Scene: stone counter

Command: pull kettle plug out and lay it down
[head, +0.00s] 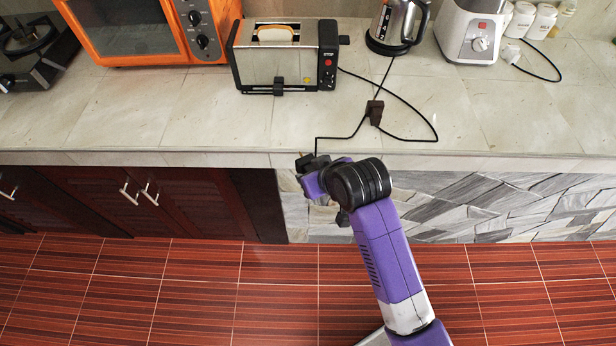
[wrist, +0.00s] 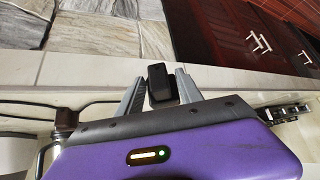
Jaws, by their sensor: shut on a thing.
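My gripper (head: 314,172) is just in front of the counter's front edge, at about the counter's height. In the wrist view its two grey fingers (wrist: 158,92) are shut on a small black plug (wrist: 159,82). A thin black cord hangs over the counter edge at the gripper and runs back towards a dark block (head: 375,112) lying on the counter. That block also shows in the wrist view (wrist: 66,118). The silver and black kettle (head: 397,22) stands at the back, and a cord runs from it to the block. I cannot trace every cord through the block.
A toaster (head: 284,58) with bread in it stands left of the kettle; its cord loops across the counter. An orange oven (head: 140,30) is further left, and a blender base (head: 472,32) and white jars (head: 524,20) are right. The counter's front left (head: 130,125) is clear.

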